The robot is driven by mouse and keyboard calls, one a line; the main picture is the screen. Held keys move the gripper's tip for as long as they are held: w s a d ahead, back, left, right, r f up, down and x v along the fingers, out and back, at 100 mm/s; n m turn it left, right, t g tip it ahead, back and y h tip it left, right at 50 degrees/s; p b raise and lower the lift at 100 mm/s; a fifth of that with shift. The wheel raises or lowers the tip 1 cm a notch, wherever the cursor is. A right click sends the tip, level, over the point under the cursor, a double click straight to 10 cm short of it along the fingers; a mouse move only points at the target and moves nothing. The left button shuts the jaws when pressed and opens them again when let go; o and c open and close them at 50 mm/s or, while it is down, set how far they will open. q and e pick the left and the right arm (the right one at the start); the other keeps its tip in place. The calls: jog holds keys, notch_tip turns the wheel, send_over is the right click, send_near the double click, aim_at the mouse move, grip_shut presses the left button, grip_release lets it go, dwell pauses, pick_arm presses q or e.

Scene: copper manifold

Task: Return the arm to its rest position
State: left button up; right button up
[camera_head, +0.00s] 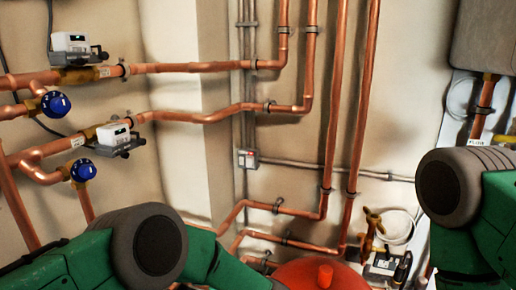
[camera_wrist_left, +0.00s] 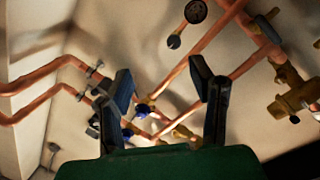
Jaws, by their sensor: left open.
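My left gripper (camera_wrist_left: 162,84) shows in the left wrist view with its two dark fingers well apart and nothing between them. Copper pipes (camera_wrist_left: 195,55) and blue-handled valves (camera_wrist_left: 140,139) lie beyond the fingers, apart from them as far as I can tell. In the head view my left arm (camera_head: 110,255), green with a grey joint, comes in at the lower left; its gripper is out of that view. My right arm (camera_head: 480,210) is at the right edge, and its gripper does not show.
Two blue-knobbed valves (camera_head: 56,104) and two white meters (camera_head: 70,42) sit on copper pipes (camera_head: 200,66) at the left. A red vessel (camera_head: 320,275) is at the bottom. A brass valve (camera_head: 373,222) stands at the lower right. A grey box (camera_head: 490,35) hangs upper right.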

pick_arm(q)
jog(key=s+a+f+m+t+h+p, duration=0.15)
jog(key=s+a+f+m+h, duration=0.25)
jog(key=s+f+m+h, duration=0.4)
jog(key=s+a+f+m+g+h+p, duration=0.1)
jog(key=s+a+f+m+h+p, duration=0.25)
jog(key=m, duration=0.55)
jog(key=s+a+m+g+h, duration=0.2)
jog(key=s+g, duration=0.2)
jog(key=s, duration=0.9)
jog(key=s+a+r+m+g+h, duration=0.1)
jog(key=s+a+m+g+h, duration=0.1)
jog(key=s, duration=1.1)
jog(key=a+m+g, duration=0.1)
jog(key=g, duration=0.1)
jog(key=shift+g+p, duration=0.3)
jog(key=shift+g, duration=0.05)
